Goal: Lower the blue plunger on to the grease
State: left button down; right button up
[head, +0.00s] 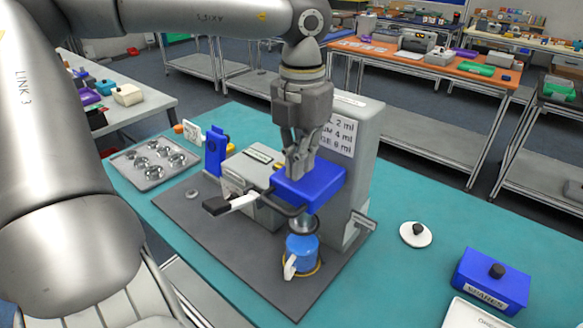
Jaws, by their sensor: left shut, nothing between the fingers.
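My left gripper (298,172) points down, its closed fingertips at the top of a blue block (322,188) on the grey machine (358,150). They look to touch or nearly touch the block; I cannot tell which. A clear and metallic neck (302,224) shows below the block. Under it stands a blue cylinder (302,250) with a white spout-like piece at its front, in a brass-coloured ring on the dark base plate (270,290). I cannot tell which blue part is the plunger. No grease is visible. My right gripper is out of view.
A black-and-white lever (232,203) sticks out left of the blue block. A tray of glass dishes (150,162) lies at the left. A white lid (416,234) and a blue spares box (490,281) are at the right. The teal bench top (425,185) is clear behind them.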

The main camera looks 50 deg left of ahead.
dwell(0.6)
pick_arm(q)
jog(key=shift+f+b, duration=1.6)
jog(key=shift+f, duration=0.15)
jog(key=shift+s+r, duration=0.15)
jog(key=shift+r, duration=0.1)
jog(key=r+p, duration=0.3)
jog(key=r, duration=0.1)
jog(key=r+p, duration=0.3)
jog(key=r, duration=0.1)
jog(key=shift+w+r, duration=0.2)
jog(key=shift+r, duration=0.25)
jog(key=shift+s, duration=0.1)
jog(key=shift+f, duration=0.1)
